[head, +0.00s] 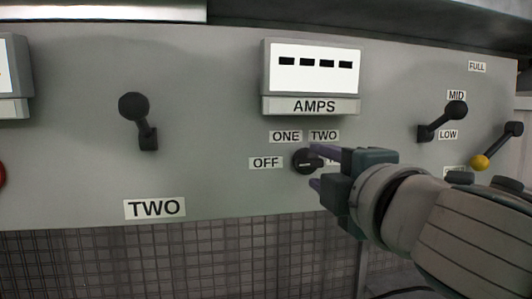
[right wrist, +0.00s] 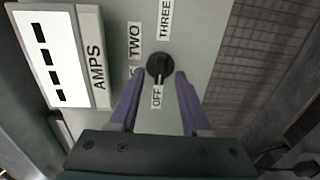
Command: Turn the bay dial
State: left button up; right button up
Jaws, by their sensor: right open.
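The bay dial (head: 306,162) is a small round black knob on the grey panel, below the AMPS meter. OFF, ONE and TWO labels surround it, and a label to its right is mostly hidden by my gripper. My right gripper (head: 314,167) is open in front of the dial, coming from the right, with its purple fingers above and below it. In the right wrist view the dial (right wrist: 160,67) shows between and just beyond the fingertips (right wrist: 159,82). I cannot tell whether they touch it. The knob's ridge lies along the OFF–THREE line. My left gripper is out of view.
The AMPS meter (head: 311,75) juts out above the dial. A black lever (head: 139,119) stands to the left above the TWO plate (head: 154,208). Two more levers, one black (head: 444,120) and one with a yellow part (head: 497,147), are at the right near my arm.

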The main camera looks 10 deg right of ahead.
jog(key=shift+w, duration=0.9)
grip_shut()
